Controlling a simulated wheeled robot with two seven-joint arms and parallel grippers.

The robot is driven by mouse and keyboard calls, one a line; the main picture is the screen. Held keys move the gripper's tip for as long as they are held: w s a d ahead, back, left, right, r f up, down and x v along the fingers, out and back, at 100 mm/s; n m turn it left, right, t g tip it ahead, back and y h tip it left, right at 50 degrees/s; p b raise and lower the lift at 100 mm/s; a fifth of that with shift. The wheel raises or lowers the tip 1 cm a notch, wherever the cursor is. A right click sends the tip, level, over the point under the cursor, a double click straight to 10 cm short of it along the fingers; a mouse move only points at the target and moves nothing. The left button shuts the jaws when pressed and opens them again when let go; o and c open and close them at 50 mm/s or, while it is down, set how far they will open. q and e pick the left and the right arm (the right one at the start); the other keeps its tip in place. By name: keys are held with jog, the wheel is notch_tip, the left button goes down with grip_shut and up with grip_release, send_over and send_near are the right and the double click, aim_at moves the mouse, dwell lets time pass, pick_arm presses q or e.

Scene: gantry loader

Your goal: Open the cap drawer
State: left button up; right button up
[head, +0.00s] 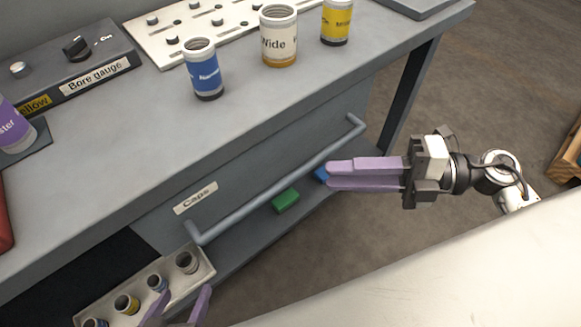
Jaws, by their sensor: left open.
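The cap drawer (160,217) is the grey front under the workbench top, with a "Caps" label (196,197) and a long grey bar handle (270,192). Its front looks flush with the bench, so it appears closed. My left gripper (180,303) is at the bottom left edge, below the handle's left end and by the small tray. Its purple fingers are apart and nothing shows between them; the rest is cut off. My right gripper (328,174) is right of the handle, fingers pointing left.
A tray (206,273) with several small cups is below the drawer's left end. Green (286,201) and blue (320,174) blocks lie low beneath the handle. Blue (204,72), white (278,40) and yellow (336,20) labelled cylinders and a bore gauge (75,62) stand on the bench.

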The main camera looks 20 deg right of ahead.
aim_at(300, 176)
jog(key=x, duration=0.8)
jog(key=shift+w+a, duration=0.15)
jog(key=shift+a, duration=0.2)
grip_shut()
